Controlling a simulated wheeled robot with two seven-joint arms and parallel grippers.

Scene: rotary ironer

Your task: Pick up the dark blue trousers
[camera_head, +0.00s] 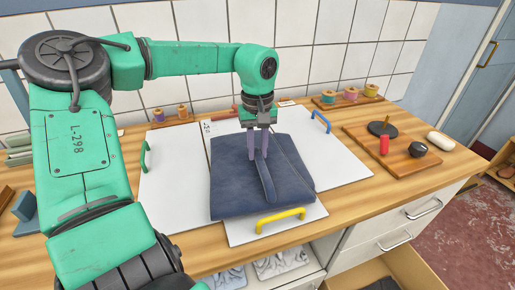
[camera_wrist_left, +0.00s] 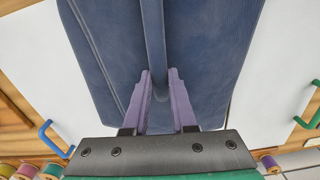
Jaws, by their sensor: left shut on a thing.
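The dark blue trousers (camera_head: 235,185) lie folded in a flat pad on white boards on the wooden counter. They also fill the upper middle of the left wrist view (camera_wrist_left: 110,50). My left gripper (camera_head: 262,156) points down over the middle of the trousers. Its purple fingers (camera_wrist_left: 161,85) are shut on a raised ridge of the dark blue cloth, which runs toward the front edge. The rest of the trousers appears to lie flat on the boards. My right gripper is not in either view.
White boards carry a green handle (camera_head: 145,157), a yellow handle (camera_head: 280,220) and a blue handle (camera_head: 321,121). Thread spools (camera_head: 351,93) stand at the back. A wooden board (camera_head: 400,160) with small items is at right. An open drawer (camera_head: 425,262) juts out below.

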